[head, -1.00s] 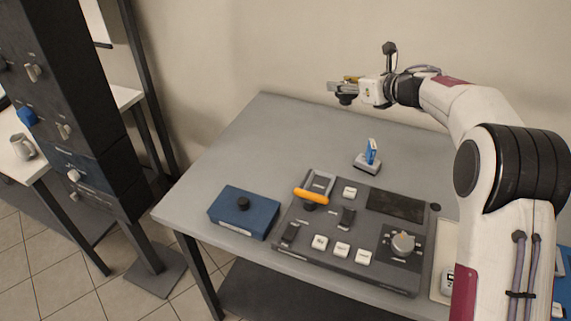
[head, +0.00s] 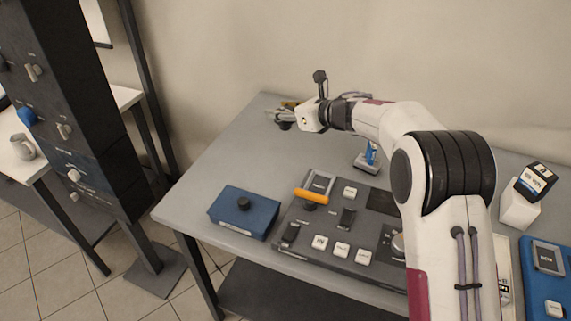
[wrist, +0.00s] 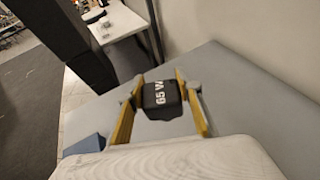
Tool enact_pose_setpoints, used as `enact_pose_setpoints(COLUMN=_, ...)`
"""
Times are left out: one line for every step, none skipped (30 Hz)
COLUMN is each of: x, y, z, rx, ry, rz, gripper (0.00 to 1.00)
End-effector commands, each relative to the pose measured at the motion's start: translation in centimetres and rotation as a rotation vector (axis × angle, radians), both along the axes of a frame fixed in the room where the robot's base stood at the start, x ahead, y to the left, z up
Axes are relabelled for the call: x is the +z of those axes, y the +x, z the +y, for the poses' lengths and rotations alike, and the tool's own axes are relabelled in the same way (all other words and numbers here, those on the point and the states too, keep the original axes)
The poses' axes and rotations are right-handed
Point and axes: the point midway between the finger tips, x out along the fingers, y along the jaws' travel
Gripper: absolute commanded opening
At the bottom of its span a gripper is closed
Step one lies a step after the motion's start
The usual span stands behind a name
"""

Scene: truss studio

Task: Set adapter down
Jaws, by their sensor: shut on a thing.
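The adapter (wrist: 162,100) is a small black block marked "65 W" in the wrist view. My gripper (wrist: 160,92) has its two yellow-edged fingers on either side of it and is shut on it. In the head view, my gripper (head: 280,113) is over the back left part of the grey table (head: 225,150). The adapter shows there as a dark shape (head: 285,126) under the fingertips. I cannot tell how far it is above the table surface.
A dark control panel (head: 335,255) with an orange-handled lever and a blue box (head: 243,212) occupy the front. A blue item in a small stand (head: 368,158) is partly behind my arm. A white block with a black-topped item (head: 520,210) stands at right. The back left table is clear.

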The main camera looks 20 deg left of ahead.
Motion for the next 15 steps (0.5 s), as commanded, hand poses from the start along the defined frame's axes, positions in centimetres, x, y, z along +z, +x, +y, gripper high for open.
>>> enact_pose_setpoints(x=-1.1, y=0.0, z=0.0, rx=-0.001, ry=-0.001, rz=0.003, gripper=0.10)
enact_pose_setpoints(x=-1.5, y=0.0, z=0.0, rx=-0.001, ry=0.000, rz=0.003, gripper=0.10)
enact_pose_setpoints(x=-2.2, y=0.0, z=0.0, rx=-0.001, ry=0.000, rz=0.002, gripper=0.10)
enact_pose_setpoints(x=-2.5, y=0.0, z=0.0, rx=-0.001, ry=0.000, rz=0.002, gripper=0.10)
enact_pose_setpoints(x=-2.9, y=0.0, z=0.0, rx=-0.001, ry=0.001, rz=0.003, gripper=0.10)
enact_pose_setpoints(x=-3.3, y=0.0, z=0.0, rx=0.000, ry=-0.001, rz=0.001, gripper=0.10)
enact_pose_setpoints(x=-3.4, y=0.0, z=0.0, rx=0.000, ry=0.000, rz=0.001, gripper=0.10)
enact_pose_setpoints(x=-3.6, y=0.0, z=0.0, rx=-0.001, ry=0.000, rz=0.000, gripper=0.10)
enact_pose_setpoints(x=-3.7, y=0.0, z=0.0, rx=-0.001, ry=0.001, rz=0.000, gripper=0.10)
enact_pose_setpoints(x=-3.8, y=0.0, z=0.0, rx=-0.001, ry=0.001, rz=-0.001, gripper=0.10)
enact_pose_setpoints(x=-3.8, y=0.0, z=0.0, rx=-0.001, ry=0.001, rz=-0.001, gripper=0.10)
enact_pose_setpoints(x=-3.8, y=0.0, z=0.0, rx=-0.001, ry=0.000, rz=-0.002, gripper=0.10)
enact_pose_setpoints(x=-3.8, y=0.0, z=0.0, rx=-0.001, ry=0.000, rz=-0.002, gripper=0.10)
enact_pose_setpoints(x=-3.8, y=0.0, z=0.0, rx=-0.001, ry=0.000, rz=-0.002, gripper=0.10)
enact_pose_setpoints(x=-3.8, y=0.0, z=0.0, rx=-0.001, ry=0.000, rz=-0.002, gripper=0.10)
